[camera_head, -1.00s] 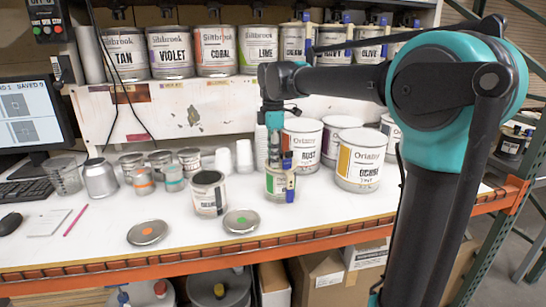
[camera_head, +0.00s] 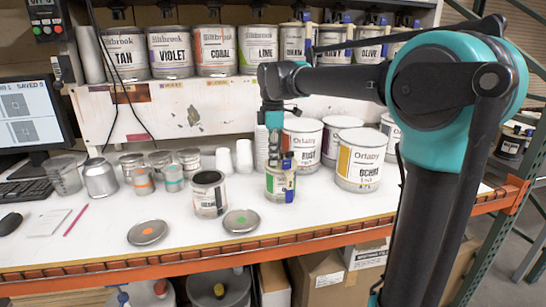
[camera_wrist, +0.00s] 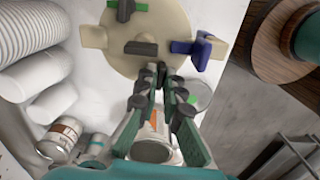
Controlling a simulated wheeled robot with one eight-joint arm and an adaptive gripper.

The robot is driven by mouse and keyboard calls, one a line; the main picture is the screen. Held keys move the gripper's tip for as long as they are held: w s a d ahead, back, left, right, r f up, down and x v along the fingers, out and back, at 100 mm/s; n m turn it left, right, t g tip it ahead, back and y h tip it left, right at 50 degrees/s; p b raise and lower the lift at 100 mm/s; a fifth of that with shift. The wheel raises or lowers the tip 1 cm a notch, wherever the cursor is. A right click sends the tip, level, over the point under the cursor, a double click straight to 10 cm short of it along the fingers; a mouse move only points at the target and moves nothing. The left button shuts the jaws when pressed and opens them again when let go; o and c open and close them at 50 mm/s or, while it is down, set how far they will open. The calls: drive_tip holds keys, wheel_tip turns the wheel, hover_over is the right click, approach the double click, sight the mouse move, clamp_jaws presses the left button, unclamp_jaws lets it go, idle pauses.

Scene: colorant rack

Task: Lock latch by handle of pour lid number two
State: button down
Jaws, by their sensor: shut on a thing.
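A small can (camera_head: 272,185) stands upright on the bench, topped by a cream pour lid with a blue part (camera_head: 290,183) on its right side. My gripper (camera_head: 276,158) is at the top of this can, pointing down. In the wrist view the cream lid (camera_wrist: 165,24) fills the top, with a dark grey grip (camera_wrist: 140,47) and a blue latch handle (camera_wrist: 186,47). The gripper's fingertips (camera_wrist: 157,78) are close together at the lid's near edge, shut on a part of the lid. The fingers hide the held part, so I cannot tell exactly which.
A dark open can (camera_head: 209,193) stands to the left, with two round lids (camera_head: 147,231) (camera_head: 241,221) lying in front. Large cans, including ochre (camera_head: 360,165), stand close on the right. White cups (camera_head: 244,157) stand behind. The bench front is mostly clear.

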drive_tip(key=shift+m, duration=0.5)
drive_tip(key=m, duration=0.2)
drive_tip(key=shift+m, duration=0.4)
drive_tip(key=m, duration=0.3)
drive_tip(key=shift+m, duration=0.3)
drive_tip(key=m, duration=0.3)
drive_tip(key=shift+m, duration=2.1)
drive_tip(key=c, duration=1.7)
unclamp_jaws()
